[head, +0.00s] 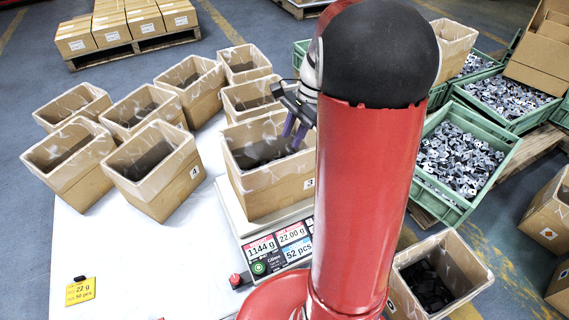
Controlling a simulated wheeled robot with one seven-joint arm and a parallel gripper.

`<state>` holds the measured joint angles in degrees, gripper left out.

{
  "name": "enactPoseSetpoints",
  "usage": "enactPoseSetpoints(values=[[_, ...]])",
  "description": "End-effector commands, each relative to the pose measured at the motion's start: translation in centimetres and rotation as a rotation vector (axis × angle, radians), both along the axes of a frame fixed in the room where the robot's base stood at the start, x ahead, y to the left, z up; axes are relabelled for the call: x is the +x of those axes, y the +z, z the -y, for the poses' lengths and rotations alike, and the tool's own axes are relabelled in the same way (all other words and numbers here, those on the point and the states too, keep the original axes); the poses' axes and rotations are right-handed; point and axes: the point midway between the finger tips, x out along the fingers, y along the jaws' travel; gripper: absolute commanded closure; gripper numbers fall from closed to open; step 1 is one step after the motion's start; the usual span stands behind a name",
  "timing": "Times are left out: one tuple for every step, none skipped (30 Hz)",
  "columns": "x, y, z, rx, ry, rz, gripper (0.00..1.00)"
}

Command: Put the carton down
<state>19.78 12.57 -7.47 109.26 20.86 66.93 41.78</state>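A brown carton (275,192) marked 3, with a pale liner and dark parts inside, stands upright on the scale (232,207). The scale display (279,248) reads 1144 g, 22.00 g and 52 pcs. My gripper (294,132) is over the right part of this carton's mouth, with its two purple fingers apart and pointing down. I see nothing between the fingers. My red arm hides the carton's right edge and part of the scale.
Several similar lined cartons (160,170) crowd the white table (120,250) at left and behind. Green crates (455,205) of metal parts stand right. Another carton (440,270) stands at front right.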

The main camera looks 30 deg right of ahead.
Motion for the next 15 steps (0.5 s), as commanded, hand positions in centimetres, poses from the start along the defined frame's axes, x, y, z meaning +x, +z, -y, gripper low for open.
enactPoseSetpoints(values=[[-1.1, 1.8, -1.7, -0.035, 0.088, 0.055, 0.74], [-1.8, 2.6, -2.5, -0.059, 0.147, 0.088, 0.74], [-2.9, 3.7, -3.7, -0.094, 0.233, 0.132, 0.74], [-3.8, 4.4, -4.6, -0.121, 0.298, 0.164, 0.74], [-4.7, 5.0, -5.4, -0.148, 0.362, 0.197, 0.74], [-5.9, 5.8, -6.5, -0.185, 0.448, 0.239, 0.74], [-6.8, 6.3, -7.2, -0.214, 0.513, 0.271, 0.74], [-7.8, 6.7, -7.9, -0.243, 0.577, 0.302, 0.74], [-9.0, 7.3, -8.7, -0.285, 0.662, 0.343, 0.74], [-10.0, 7.6, -9.3, -0.315, 0.724, 0.373, 0.74], [-11.0, 7.8, -9.8, -0.346, 0.788, 0.401, 0.74], [-12.1, 8.1, -10.4, -0.387, 0.865, 0.437, 0.74], [-13.0, 8.2, -10.9, -0.418, 0.921, 0.462, 0.74], [-13.7, 8.3, -11.2, -0.448, 0.973, 0.486, 0.74], [-14.7, 8.3, -11.6, -0.483, 1.037, 0.513, 0.74]])
